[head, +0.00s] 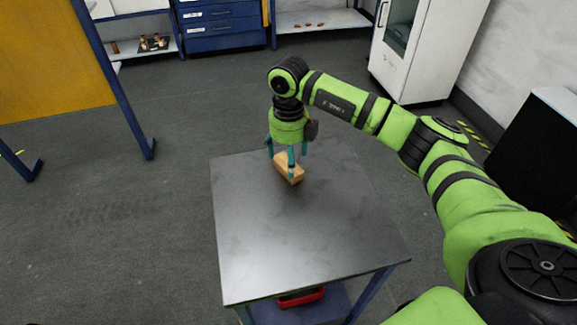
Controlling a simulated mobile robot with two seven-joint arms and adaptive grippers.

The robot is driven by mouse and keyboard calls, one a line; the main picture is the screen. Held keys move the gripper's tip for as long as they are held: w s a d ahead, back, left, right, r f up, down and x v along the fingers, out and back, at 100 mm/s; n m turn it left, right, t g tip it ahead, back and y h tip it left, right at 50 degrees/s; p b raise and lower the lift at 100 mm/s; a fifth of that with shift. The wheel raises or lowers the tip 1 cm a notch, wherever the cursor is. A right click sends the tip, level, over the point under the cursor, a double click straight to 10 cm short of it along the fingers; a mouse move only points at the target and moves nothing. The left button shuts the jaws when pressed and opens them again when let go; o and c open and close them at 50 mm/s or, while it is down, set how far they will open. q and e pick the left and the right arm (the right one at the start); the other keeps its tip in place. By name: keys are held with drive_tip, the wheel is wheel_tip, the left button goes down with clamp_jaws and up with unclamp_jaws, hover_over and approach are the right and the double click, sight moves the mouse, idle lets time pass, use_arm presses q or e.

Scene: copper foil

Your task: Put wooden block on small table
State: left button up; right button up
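The small table (300,232) has a dark grey metal top and stands in the middle of the head view. The light wooden block (283,164) is at the far part of the tabletop and appears to rest on it. My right gripper (288,160) points down over the block. Its teal fingers are spread apart, one in front of the block and the others near its far side. I cannot tell whether any finger touches the block. My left gripper is not in view.
A red object (301,297) sits on the table's lower shelf. Blue drawers (222,25), a low shelf with small items (150,48) and a white cabinet (425,45) stand at the back. A blue-framed yellow panel (50,60) is at left. The near tabletop is clear.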

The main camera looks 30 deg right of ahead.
wheel_tip(320, 180, up, 8)
drive_tip(key=shift+r+b, duration=0.2)
drive_tip(key=shift+b, duration=0.25)
